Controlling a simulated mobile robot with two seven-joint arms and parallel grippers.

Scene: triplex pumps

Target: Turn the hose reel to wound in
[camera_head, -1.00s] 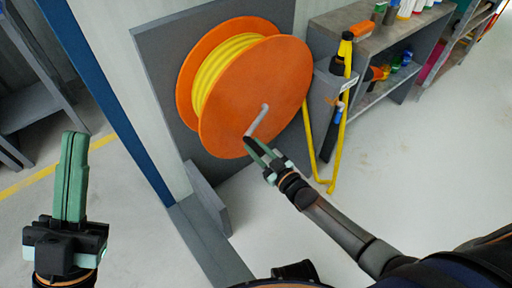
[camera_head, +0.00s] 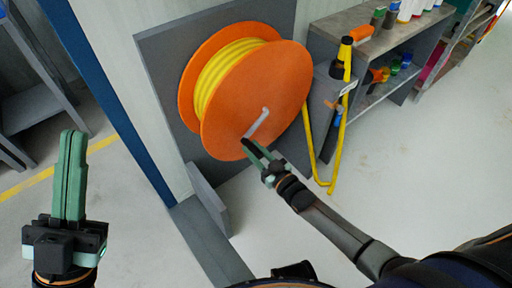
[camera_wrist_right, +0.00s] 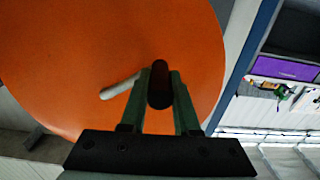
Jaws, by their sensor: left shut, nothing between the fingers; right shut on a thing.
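The hose reel (camera_head: 277,92) is a large orange drum with yellow hose (camera_head: 228,72) wound on it, mounted on a grey panel. A light grey crank arm (camera_head: 258,124) runs from the hub down to a dark handle (camera_head: 250,145) near the lower rim. My right gripper (camera_head: 262,156) is shut on the handle. In the right wrist view the dark handle (camera_wrist_right: 160,85) sits between the fingers, with the crank arm (camera_wrist_right: 120,87) to its left and the orange disc (camera_wrist_right: 100,50) behind. My left gripper (camera_head: 71,140) is shut and empty, upright at the left, away from the reel.
Yellow hose (camera_head: 330,180) hangs down to the floor right of the reel, beside a grey box (camera_head: 326,95). Shelves (camera_head: 350,55) with bottles and tools stand at the right. A blue post (camera_head: 108,105) stands left of the reel.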

